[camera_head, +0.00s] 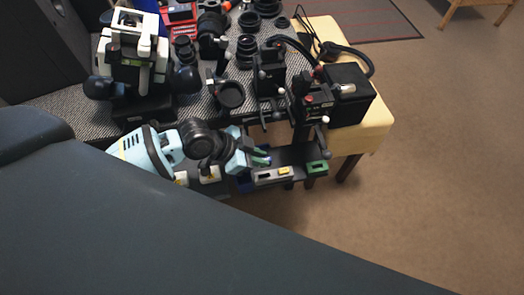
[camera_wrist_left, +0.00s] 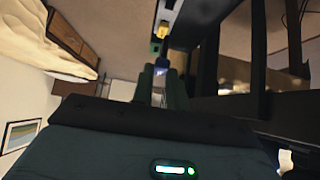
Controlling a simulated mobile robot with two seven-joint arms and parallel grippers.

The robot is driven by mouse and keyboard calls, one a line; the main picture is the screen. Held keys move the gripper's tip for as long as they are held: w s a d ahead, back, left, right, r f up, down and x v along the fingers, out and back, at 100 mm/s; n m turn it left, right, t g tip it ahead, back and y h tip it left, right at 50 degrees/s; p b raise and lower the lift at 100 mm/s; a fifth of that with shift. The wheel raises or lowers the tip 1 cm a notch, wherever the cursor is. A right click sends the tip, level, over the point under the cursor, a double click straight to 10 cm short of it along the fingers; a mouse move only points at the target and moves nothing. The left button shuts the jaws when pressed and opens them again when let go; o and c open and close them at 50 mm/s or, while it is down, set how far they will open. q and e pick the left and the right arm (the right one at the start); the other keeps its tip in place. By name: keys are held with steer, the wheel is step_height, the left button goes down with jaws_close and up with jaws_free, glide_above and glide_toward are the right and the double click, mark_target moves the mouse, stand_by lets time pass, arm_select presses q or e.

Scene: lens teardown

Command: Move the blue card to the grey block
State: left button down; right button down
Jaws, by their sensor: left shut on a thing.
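My left gripper (camera_head: 262,158) reaches in from the left over the dark shelf at the table's front. In the left wrist view its fingers (camera_wrist_left: 158,84) are shut on a small blue card (camera_wrist_left: 161,63) at their tips. The card is mostly hidden in the head view. The grey block (camera_head: 264,179) sits on the shelf just in front of and below the fingertips, with a yellow card (camera_head: 284,171) in its right part and a dark slot at its left. In the wrist view the yellow card (camera_wrist_left: 162,31) lies just beyond the blue card. My right gripper is not in view.
Black stage equipment (camera_head: 318,98) and a black box (camera_head: 350,95) stand close behind. Open floor lies to the right.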

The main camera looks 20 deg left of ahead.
arm_select(q)
steer(key=shift+s, duration=0.1)
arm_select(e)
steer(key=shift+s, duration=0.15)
